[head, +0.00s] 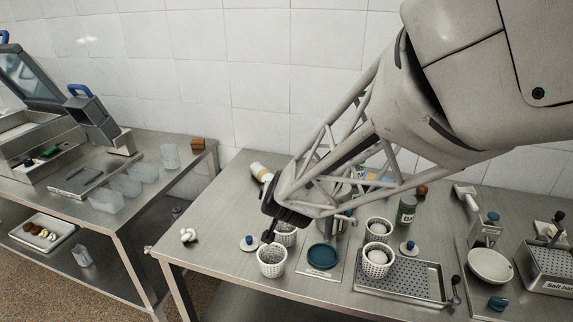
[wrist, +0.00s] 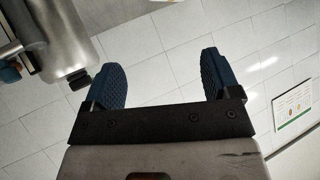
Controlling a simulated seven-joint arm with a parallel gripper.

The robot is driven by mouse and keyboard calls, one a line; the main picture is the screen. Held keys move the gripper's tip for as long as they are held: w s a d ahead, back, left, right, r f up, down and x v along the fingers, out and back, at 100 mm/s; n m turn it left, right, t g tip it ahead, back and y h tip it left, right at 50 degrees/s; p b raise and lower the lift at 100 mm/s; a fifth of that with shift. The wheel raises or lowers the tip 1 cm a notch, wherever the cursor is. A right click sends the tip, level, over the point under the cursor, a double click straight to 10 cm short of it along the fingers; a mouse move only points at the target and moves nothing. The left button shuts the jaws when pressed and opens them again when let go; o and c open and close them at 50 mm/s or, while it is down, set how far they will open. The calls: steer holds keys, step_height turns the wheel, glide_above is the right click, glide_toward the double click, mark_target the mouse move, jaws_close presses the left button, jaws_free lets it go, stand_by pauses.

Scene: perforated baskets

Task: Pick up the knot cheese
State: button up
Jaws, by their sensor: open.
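The knot cheese, a small white knotted piece (head: 188,234), lies on the left front part of the steel table in the head view. Nothing touches it there. My gripper (wrist: 161,80) is open in the wrist view, with two blue ridged fingers wide apart and nothing between them. In the head view the dark end of my arm is above the table, to the right of the knot cheese and apart from it. The fingers are not clear in that view. The knot cheese does not show in the wrist view.
A white perforated basket (head: 271,262) stands under my arm's end, with a blue-knobbed white lid (head: 249,243) beside it. More baskets (head: 376,262), a blue round dish (head: 322,256) and a perforated tray (head: 425,280) are to the right. The table around the knot cheese is clear.

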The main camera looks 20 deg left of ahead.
steer(key=s+a+f+t, duration=0.1)
steer(key=a+f, duration=0.3)
steer(key=a, duration=0.4)
steer(key=s+a+f+t, duration=0.2)
steer(key=a+f, duration=0.2)
steer(key=a, duration=0.3)
steer(key=t+h, duration=0.2)
steer(key=t, duration=0.1)
glide_toward(184, 238)
steer(key=w, duration=0.4)
steer(key=shift+w+r, duration=0.15)
steer(key=shift+w, duration=0.05)
steer(key=shift+s+a+f, duration=0.3)
steer(key=shift+s+f, duration=0.05)
steer(key=shift+s, duration=0.2)
steer(key=shift+w, duration=0.1)
steer(key=shift+x, duration=1.2)
steer(key=shift+w, duration=0.1)
steer(key=shift+x, duration=2.5)
